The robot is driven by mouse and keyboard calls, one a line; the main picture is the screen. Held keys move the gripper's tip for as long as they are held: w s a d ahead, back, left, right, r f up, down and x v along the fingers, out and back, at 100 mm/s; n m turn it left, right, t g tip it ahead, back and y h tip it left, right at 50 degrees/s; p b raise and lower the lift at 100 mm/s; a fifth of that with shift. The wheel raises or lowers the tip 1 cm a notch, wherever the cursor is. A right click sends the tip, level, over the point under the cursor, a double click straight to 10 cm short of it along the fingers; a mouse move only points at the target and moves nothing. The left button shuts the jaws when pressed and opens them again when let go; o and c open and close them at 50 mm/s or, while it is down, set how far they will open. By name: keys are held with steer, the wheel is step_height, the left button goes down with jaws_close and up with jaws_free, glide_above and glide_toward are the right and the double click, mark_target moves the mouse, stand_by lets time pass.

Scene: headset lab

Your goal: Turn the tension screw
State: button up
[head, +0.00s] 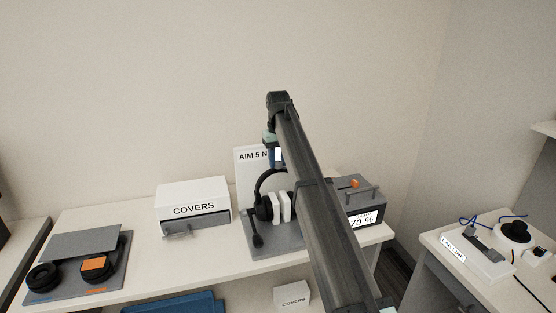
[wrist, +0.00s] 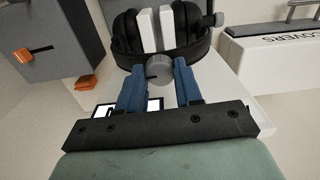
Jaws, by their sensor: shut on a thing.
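The headset (head: 264,205) stands on a grey base (head: 262,241), with its dark headband, ear cups and white pads showing. It also shows at the top of the wrist view (wrist: 188,30). A grey round knob, the tension screw (wrist: 160,68), sits at the headband in the wrist view. My gripper (wrist: 159,76) has its blue fingers on either side of this knob and is shut on it. In the head view my gripper (head: 276,155) is over the headband, and my arm hides the screw and the right part of the headset.
A white sign (head: 252,157) reading "AIM 5 N", partly hidden, stands behind the headset. A white COVERS box (head: 193,205) is left, a grey box (head: 372,193) with an orange knob (head: 355,183) and "70 %" display right. Ear pads (head: 43,277) lie on a far-left tray.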

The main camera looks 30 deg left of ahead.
mark_target(278, 162)
stand_by(0.3)
steer(key=o, duration=1)
steer(key=shift+o, duration=0.2)
steer(key=shift+r, duration=0.1)
step_height(278, 162, up, 14)
steer(key=shift+f, duration=0.2)
